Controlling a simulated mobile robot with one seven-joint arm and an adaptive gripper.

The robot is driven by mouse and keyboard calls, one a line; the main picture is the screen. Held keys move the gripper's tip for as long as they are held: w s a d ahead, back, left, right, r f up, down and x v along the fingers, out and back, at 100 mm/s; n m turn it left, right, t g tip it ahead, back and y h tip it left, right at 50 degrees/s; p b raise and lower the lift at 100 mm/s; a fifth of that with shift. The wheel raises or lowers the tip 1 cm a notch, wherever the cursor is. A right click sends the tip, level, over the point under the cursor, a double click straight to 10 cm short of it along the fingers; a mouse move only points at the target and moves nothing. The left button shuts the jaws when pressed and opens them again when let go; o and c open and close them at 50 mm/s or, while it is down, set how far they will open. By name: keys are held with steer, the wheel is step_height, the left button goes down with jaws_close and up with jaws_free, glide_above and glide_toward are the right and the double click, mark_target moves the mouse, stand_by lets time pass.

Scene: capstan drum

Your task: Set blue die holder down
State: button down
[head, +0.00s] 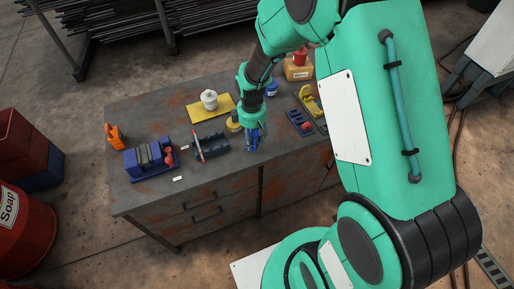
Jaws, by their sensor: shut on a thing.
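My gripper (253,141) points down over the front middle of the grey, rust-stained workbench (226,173). It is shut on a blue thing, which I take to be the blue die holder (250,134). The fingers and the blue piece are small and overlap, so the holder's outline is partly hidden. I cannot tell whether it touches the bench top.
A yellow round piece (233,125) stands close left of my gripper. A dark rack (211,146) and a blue machine (150,160) are further left. A blue tray (299,122) is to the right. A yellow mat (203,112) lies behind. Bare bench shows in front.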

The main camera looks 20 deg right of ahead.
steer(key=shift+w, duration=1)
steer(key=shift+f+b, duration=0.6)
steer(key=shift+f, duration=1.1)
steer(key=shift+f, duration=0.1)
steer(key=c, duration=1)
jaws_free()
steer(key=shift+s+f, duration=0.1)
steer(key=shift+c, duration=0.2)
step_height(320, 180, up, 12)
steer(key=p, duration=0.2)
steer(key=shift+p, duration=0.3)
